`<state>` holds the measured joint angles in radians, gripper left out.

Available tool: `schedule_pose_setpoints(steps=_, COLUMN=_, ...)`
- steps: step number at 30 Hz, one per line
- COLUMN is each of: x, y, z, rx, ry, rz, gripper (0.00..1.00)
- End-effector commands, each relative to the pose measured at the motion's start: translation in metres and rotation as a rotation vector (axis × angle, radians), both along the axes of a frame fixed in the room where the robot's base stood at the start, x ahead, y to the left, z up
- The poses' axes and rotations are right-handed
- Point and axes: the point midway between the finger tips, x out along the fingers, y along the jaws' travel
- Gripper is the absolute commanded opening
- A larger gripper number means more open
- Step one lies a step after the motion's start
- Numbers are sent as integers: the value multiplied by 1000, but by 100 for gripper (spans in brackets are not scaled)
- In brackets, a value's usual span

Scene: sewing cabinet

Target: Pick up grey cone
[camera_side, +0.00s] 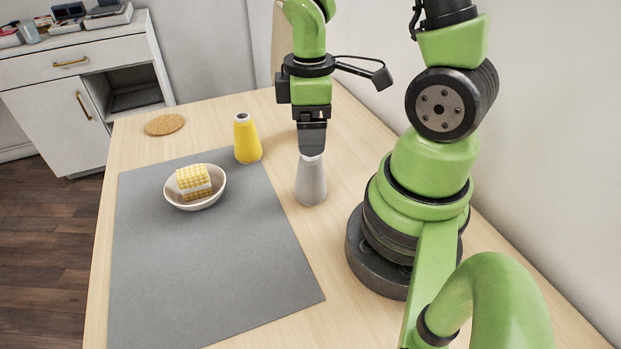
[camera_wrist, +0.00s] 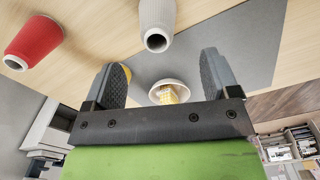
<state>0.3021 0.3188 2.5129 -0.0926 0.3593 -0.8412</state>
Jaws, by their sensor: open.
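The grey cone (camera_side: 311,183) stands upright on the wooden table, just right of the grey mat. My gripper (camera_side: 312,150) points down over it, and its fingers overlap the cone's top in the side view. In the wrist view the cone (camera_wrist: 157,20) shows at the top centre, with its narrow holed end toward me. There my gripper (camera_wrist: 162,66) is open, its two dark fingers wide apart with nothing between them touching. The cone's end lies just beyond the fingertips in that picture; the exact height gap cannot be told.
A yellow cone (camera_side: 247,140) stands at the mat's far edge. A red cone (camera_wrist: 36,42) shows in the wrist view. A white bowl (camera_side: 217,196) with a yellow checked block (camera_side: 193,181) sits on the mat (camera_side: 205,280). A cork coaster (camera_side: 165,124) lies behind. The near mat is clear.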

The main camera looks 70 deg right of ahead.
Motion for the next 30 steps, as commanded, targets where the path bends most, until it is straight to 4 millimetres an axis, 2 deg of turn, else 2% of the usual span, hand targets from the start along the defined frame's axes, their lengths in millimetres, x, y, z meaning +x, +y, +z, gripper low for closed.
schedule_pose_setpoints(steps=6, x=-1, y=0, z=-26, rx=3, ry=6, rz=-3, gripper=81)
schedule_pose_setpoints(steps=14, x=-1, y=-1, z=-40, rx=2, ry=3, rz=-5, gripper=81)
schedule_pose_setpoints(steps=24, x=0, y=-4, z=-78, rx=3, ry=4, rz=-5, gripper=81)
schedule_pose_setpoints(steps=30, x=0, y=-3, z=-86, rx=3, ry=-1, rz=-5, gripper=81)
